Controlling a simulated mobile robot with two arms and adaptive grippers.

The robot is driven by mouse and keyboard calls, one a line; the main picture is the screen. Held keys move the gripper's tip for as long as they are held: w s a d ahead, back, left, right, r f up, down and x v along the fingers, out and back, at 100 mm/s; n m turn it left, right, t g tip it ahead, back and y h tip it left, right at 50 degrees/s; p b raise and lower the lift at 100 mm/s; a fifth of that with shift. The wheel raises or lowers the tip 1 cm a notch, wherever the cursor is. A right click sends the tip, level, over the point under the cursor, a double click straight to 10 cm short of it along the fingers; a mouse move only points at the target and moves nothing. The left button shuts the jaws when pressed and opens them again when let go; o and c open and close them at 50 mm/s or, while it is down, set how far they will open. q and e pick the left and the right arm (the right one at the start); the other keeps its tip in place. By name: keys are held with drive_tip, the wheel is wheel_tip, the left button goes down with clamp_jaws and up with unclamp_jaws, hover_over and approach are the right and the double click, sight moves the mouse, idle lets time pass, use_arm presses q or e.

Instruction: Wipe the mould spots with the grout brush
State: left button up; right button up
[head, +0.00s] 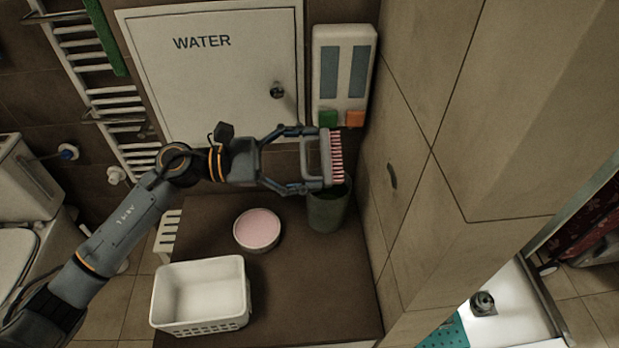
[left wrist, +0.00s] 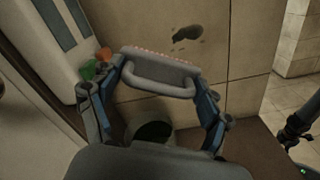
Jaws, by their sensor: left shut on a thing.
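My left gripper (head: 306,160) is shut on the grout brush (head: 326,158), which has a grey back with a handle and pink bristles. The bristles face right, toward the tiled wall. In the left wrist view the brush (left wrist: 160,74) sits between the fingers (left wrist: 158,92). A dark mould spot (head: 392,176) is on the wall to the right of the brush; there is a clear gap between them in the head view. In the left wrist view the mould (left wrist: 187,34) shows as a larger and a smaller dark patch beyond the bristles. My right gripper is not in view.
A dark green bin (head: 327,212) stands below the brush. A round pink-topped tin (head: 257,230) and a white basket (head: 201,293) rest on the brown surface (head: 310,290). A white dispenser (head: 342,75) hangs behind, beside the WATER panel (head: 215,70).

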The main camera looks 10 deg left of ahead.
sight(331, 158)
use_arm(q)
drive_tip(key=shift+d+r, duration=0.1)
drive_tip(key=shift+r, duration=0.1)
drive_tip(key=shift+d+r+p, duration=0.1)
drive_tip(key=shift+d+p, duration=0.15)
drive_tip(key=shift+p, duration=0.25)
drive_tip(key=shift+w+d+p, duration=0.2)
drive_tip(key=shift+d+p, duration=0.45)
drive_tip(key=shift+d, duration=0.5)
drive_tip(key=shift+w+d+p, duration=0.2)
drive_tip(key=shift+d+p, duration=0.4)
drive_tip(key=shift+d, duration=0.7)
drive_tip(key=shift+f, duration=0.2)
drive_tip(key=shift+w+d, duration=0.2)
drive_tip(key=shift+d, duration=0.7)
